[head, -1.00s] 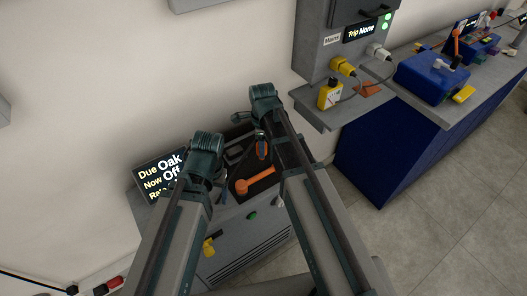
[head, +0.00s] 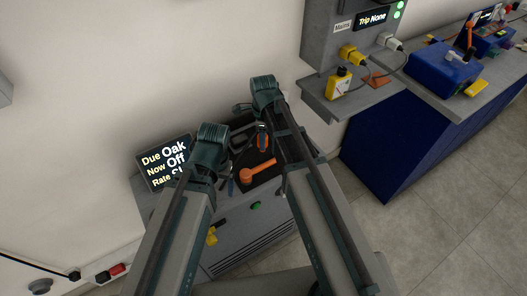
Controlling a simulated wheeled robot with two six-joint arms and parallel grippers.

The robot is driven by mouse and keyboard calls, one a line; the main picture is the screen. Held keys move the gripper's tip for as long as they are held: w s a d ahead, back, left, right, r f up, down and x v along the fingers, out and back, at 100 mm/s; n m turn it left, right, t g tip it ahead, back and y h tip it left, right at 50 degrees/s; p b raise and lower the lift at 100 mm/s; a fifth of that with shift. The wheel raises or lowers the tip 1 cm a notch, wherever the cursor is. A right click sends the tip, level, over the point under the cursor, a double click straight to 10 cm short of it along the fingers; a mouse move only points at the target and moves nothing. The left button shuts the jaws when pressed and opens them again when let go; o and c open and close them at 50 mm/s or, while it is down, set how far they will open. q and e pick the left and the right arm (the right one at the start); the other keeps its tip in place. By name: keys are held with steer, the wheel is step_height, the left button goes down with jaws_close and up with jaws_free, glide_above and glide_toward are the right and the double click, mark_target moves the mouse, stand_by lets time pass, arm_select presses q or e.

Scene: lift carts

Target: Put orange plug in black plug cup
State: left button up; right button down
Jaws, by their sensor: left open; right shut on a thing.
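My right gripper (head: 262,128) is mostly hidden by its own arm, above the dark top of the grey cart. A small orange piece with a dark part, apparently the orange plug (head: 262,140), shows at it, and the gripper is shut on it. My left gripper (head: 223,184) is open and empty over the left part of the cart top, beside the tray area. I cannot make out the black plug cup for certain; dark shapes on the cart top are partly covered by my arms.
An orange-handled tool (head: 258,171) lies on the cart (head: 248,238) top. A display (head: 163,162) stands at its left. A blue bench (head: 400,150) and open floor lie right.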

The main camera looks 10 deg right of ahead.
arm_select(q)
steer(key=shift+f, duration=0.15)
arm_select(e)
steer(key=shift+f, duration=0.1)
arm_select(q)
step_height(320, 180, down, 4)
steer(key=b, duration=0.3)
steer(key=shift+r, duration=0.25)
arm_select(e)
step_height(320, 180, down, 4)
steer(key=shift+r, duration=0.25)
arm_select(q)
steer(key=shift+b, duration=0.3)
steer(key=shift+f, duration=0.2)
arm_select(e)
steer(key=shift+f, duration=0.2)
arm_select(q)
steer(key=shift+r, duration=0.1)
arm_select(e)
steer(key=shift+c, duration=1.9)
jaws_free()
arm_select(q)
steer(key=shift+r, duration=0.1)
arm_select(e)
steer(key=shift+r, duration=0.2)
